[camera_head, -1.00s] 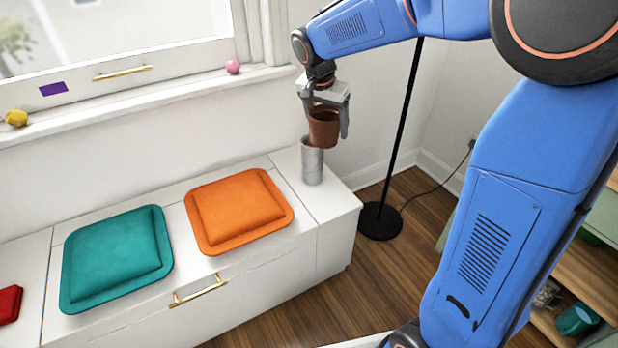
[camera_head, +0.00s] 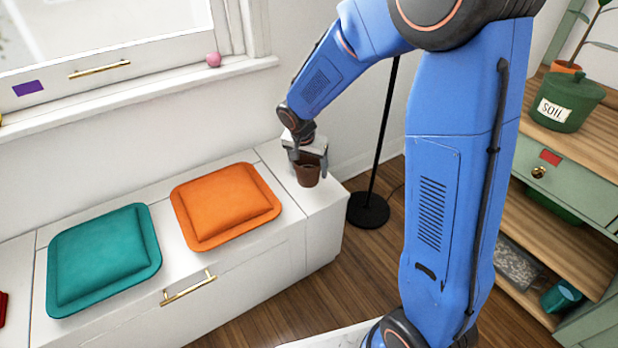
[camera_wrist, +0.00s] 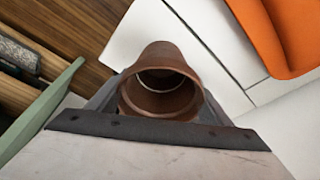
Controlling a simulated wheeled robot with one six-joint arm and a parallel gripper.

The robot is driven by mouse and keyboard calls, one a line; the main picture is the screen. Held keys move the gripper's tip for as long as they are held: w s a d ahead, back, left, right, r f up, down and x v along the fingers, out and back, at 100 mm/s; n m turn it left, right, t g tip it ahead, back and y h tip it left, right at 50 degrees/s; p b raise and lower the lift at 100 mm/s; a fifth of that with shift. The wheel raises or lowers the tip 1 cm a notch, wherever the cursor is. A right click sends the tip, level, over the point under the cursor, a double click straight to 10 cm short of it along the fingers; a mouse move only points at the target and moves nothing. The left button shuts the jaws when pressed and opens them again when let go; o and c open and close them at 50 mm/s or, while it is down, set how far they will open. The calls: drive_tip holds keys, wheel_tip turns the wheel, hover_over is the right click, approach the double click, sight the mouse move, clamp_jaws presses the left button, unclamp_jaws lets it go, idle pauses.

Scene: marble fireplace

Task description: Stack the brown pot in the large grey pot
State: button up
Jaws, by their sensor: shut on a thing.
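A brown pot (camera_head: 307,174) is held upright, mouth up, between the fingers of my gripper (camera_head: 308,164), low over the right end of the white bench. In the wrist view I look into the brown pot (camera_wrist: 165,60), and it seems empty inside. My gripper (camera_wrist: 160,105) is shut on it, with a finger on either side. I cannot make out the large grey pot in either view now. My gripper and the brown pot cover the area where a grey cylinder stood earlier. Whether the brown pot touches anything beneath it, I cannot tell.
The white bench (camera_head: 322,197) carries an orange cushion (camera_head: 225,205) and a teal cushion (camera_head: 104,258). A black floor lamp (camera_head: 368,210) stands just right of it. A green shelf unit (camera_head: 590,190) with a soil pot (camera_head: 566,103) is at right.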

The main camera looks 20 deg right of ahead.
drive_tip(key=shift+f, duration=2.45)
drive_tip(key=shift+f, duration=0.1)
drive_tip(key=o, duration=1.1)
